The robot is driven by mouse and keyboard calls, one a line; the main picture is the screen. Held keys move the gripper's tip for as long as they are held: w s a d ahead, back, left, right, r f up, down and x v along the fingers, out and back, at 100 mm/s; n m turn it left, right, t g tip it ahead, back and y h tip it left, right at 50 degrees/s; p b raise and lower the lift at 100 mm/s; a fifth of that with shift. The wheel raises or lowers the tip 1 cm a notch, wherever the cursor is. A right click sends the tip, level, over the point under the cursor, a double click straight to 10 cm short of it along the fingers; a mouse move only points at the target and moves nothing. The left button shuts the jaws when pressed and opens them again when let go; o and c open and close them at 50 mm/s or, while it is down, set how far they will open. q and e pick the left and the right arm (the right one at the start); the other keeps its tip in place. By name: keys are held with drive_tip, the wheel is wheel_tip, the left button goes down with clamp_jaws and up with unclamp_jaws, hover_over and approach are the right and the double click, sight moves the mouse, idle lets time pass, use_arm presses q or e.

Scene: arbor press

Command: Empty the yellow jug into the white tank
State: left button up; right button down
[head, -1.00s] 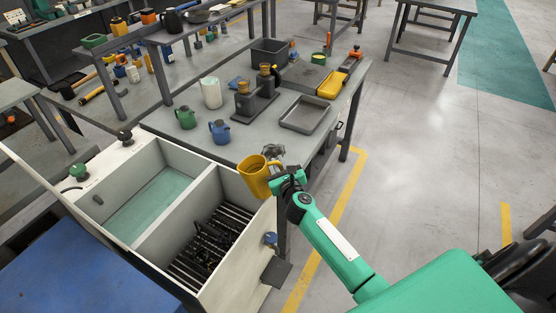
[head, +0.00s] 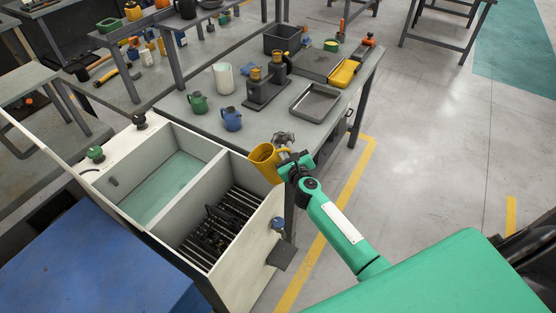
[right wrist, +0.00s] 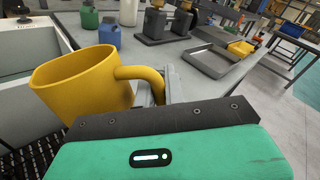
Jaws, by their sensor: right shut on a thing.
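The yellow jug (head: 266,161) is held by its handle in my right gripper (head: 289,165), over the right rim of the white tank. In the right wrist view the jug (right wrist: 85,85) shows its open mouth and its handle at the gripper; it looks slightly tilted. Its inside is hidden. The white tank (head: 238,262) stands at the lower left with two compartments. The left one holds pale green liquid (head: 165,188). The right one, nearest the jug, has a dark slatted rack (head: 225,222). My left gripper is not in view.
A grey workbench behind the tank bears a green jug (head: 198,103), a blue jug (head: 232,119), a white container (head: 223,78), arbor presses (head: 265,88) and a grey tray (head: 314,99). A blue surface (head: 95,262) lies front left.

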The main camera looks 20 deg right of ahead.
idle(0.8)
drive_tip(key=shift+a+r+n+p, duration=0.1)
drive_tip(key=shift+r+n+p, duration=0.4)
drive_tip(key=shift+p, duration=0.7)
drive_tip(key=shift+w+f, duration=0.1)
drive_tip(key=shift+f, duration=0.05)
drive_tip(key=shift+a+r+n+p, duration=0.1)
drive_tip(key=shift+r+n+p, duration=0.3)
drive_tip(key=shift+p, duration=0.35)
drive_tip(key=shift+a+p, duration=0.1)
drive_tip(key=shift+p, duration=0.35)
drive_tip(key=shift+f+n, duration=0.1)
drive_tip(key=shift+n, duration=0.2)
